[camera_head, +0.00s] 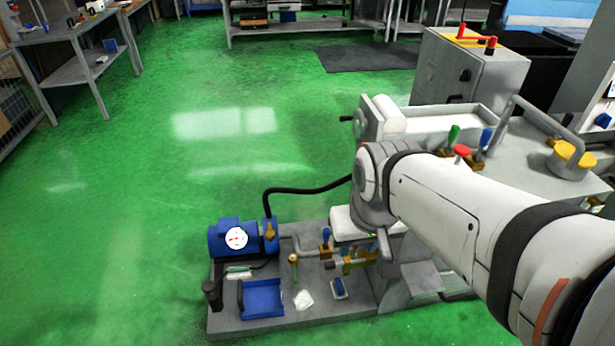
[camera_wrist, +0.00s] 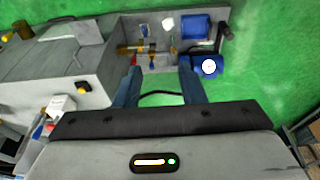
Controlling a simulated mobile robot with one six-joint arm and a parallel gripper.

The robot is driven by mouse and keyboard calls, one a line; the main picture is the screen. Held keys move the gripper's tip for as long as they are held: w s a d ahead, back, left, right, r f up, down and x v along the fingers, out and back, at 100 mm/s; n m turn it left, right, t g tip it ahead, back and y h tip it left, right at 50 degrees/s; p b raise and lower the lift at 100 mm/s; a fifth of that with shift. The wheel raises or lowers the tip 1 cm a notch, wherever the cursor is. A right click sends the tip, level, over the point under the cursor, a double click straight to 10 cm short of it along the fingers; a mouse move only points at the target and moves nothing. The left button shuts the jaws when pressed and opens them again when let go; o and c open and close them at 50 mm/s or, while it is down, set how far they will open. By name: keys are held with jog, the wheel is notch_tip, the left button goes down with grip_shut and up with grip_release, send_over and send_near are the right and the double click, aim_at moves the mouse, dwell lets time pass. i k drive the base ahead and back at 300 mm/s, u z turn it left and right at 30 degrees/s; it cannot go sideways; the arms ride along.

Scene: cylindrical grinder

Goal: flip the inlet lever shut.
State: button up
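Several valve levers show in the head view, and I cannot tell which is the inlet lever. A blue-handled lever (camera_head: 326,238) stands upright on the brass pipework of the low pump bench (camera_head: 235,322). A brass valve (camera_head: 270,230) sits beside the blue pump motor (camera_head: 222,240), near the black hose. A green lever (camera_head: 453,135) and a blue lever (camera_head: 486,138) stand on the grey machine. In the wrist view, the brass pipework (camera_wrist: 132,50) lies beyond my gripper (camera_wrist: 160,78). Its two fingers are apart with nothing between them. The fingers are not clear in the head view.
The black hose (camera_head: 300,190) runs from bench toward machine. A grey cabinet (camera_head: 468,75) stands behind. Green floor (camera_head: 150,210) to the left is clear.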

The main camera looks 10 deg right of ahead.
aim_at(325, 232)
jog(key=k, duration=0.55)
jog(key=u, duration=0.35)
jog(key=i, duration=1.5)
jog(key=z, duration=0.35)
